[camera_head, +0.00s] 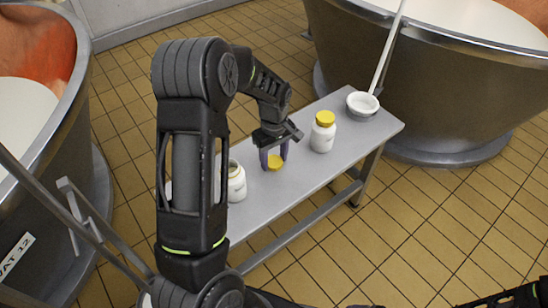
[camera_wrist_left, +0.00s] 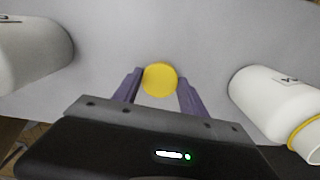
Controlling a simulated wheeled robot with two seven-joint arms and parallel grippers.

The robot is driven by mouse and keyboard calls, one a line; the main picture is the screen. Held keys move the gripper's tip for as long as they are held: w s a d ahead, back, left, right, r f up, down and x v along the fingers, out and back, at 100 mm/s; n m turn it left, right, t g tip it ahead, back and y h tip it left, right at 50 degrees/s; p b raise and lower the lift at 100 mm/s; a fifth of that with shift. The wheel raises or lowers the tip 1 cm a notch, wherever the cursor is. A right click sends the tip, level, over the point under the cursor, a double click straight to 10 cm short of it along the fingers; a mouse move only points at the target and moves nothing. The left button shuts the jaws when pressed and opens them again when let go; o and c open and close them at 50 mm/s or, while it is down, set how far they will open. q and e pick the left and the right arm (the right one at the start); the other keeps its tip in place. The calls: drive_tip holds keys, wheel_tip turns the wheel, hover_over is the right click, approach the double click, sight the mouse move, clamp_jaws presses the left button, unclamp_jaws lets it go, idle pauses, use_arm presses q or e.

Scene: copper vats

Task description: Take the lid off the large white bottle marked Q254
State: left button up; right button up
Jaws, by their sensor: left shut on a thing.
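My left gripper (camera_head: 274,157) is shut on a yellow lid (camera_head: 272,163), low over the grey table. In the left wrist view the round yellow lid (camera_wrist_left: 160,79) sits between the two purple fingertips. A white bottle (camera_head: 237,183) without a lid stands to the left in the head view, partly hidden by my arm. It also shows at the right of the left wrist view (camera_wrist_left: 275,101), with a yellow ring at its neck. Another white bottle (camera_head: 322,137) wears its yellow lid (camera_head: 325,118), right of the gripper. I cannot read the mark on either bottle.
The grey table (camera_head: 310,178) is clear in front of the gripper. A white bowl-like ladle head (camera_head: 362,104) with a long handle (camera_head: 388,48) rests at its right end. Large metal vats stand at the left (camera_head: 45,165) and back right (camera_head: 440,85).

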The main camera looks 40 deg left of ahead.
sight(274, 162)
use_arm(q)
drive_tip(key=o, duration=1.5)
drive_tip(key=shift+o, duration=0.2)
wheel_tip(274, 162, up, 12)
drive_tip(key=p, duration=0.2)
